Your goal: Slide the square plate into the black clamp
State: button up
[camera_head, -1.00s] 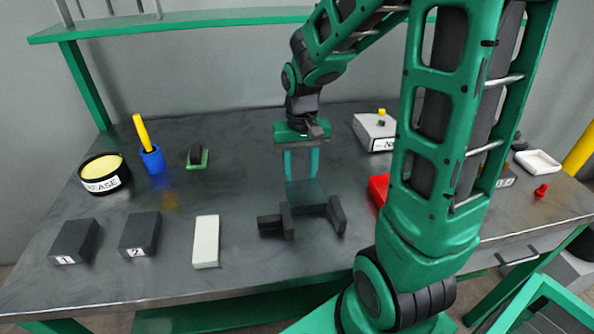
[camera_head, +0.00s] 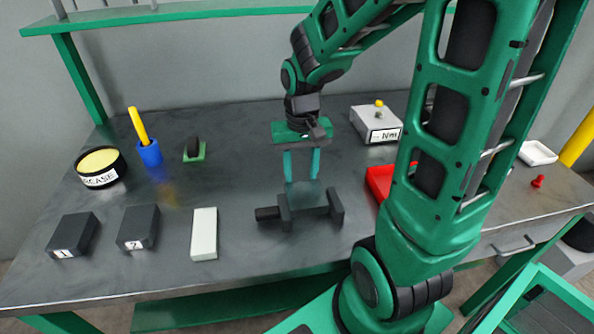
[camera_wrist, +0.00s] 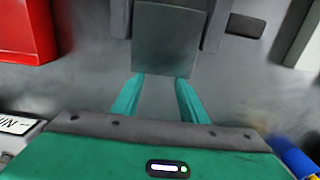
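The square plate (camera_head: 306,194) is dark grey and hangs below my gripper (camera_head: 302,178), whose two teal fingers are a plate's width or slightly less apart and meet its top edge. It also shows in the wrist view (camera_wrist: 165,40), beyond the fingertips (camera_wrist: 160,78). The black clamp (camera_head: 334,207) lies on the table with its two upright jaws left and right. The plate's lower part appears between the jaws in the head view. In the wrist view the clamp's jaws (camera_wrist: 213,25) flank the plate. How deep the plate sits is unclear.
A red tray (camera_head: 378,182) stands right of the clamp, partly behind my arm. A pale block (camera_head: 204,234) and dark blocks numbered 1 (camera_head: 73,235) and 2 (camera_head: 138,228) lie to the left. A white box (camera_head: 376,124) stands behind.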

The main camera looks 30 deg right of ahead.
aim_at(304, 188)
jog(key=shift+s+a, duration=0.25)
jog(key=shift+s, duration=0.35)
jog(key=shift+s+a, duration=0.25)
jog(key=shift+s, duration=0.35)
jog(key=shift+s+a, duration=0.25)
jog(key=shift+s, duration=0.35)
jog(key=shift+w+d+r, duration=0.1)
jog(key=shift+w+r, duration=0.1)
jog(key=shift+r, duration=1)
jog(key=shift+w+d+r, duration=0.1)
jog(key=shift+w+r, duration=0.1)
jog(key=shift+r, duration=0.95)
jog(key=shift+w+r, duration=0.2)
jog(key=shift+r, duration=1)
jog(key=s+d+m, duration=0.1)
jog(key=s+d, duration=0.3)
jog(key=s, duration=0.3)
jog(key=s+d, duration=0.4)
jog(key=s, duration=0.3)
jog(key=shift+d+m, duration=0.3)
jog(key=shift+m, duration=0.1)
jog(key=shift+r, duration=0.1)
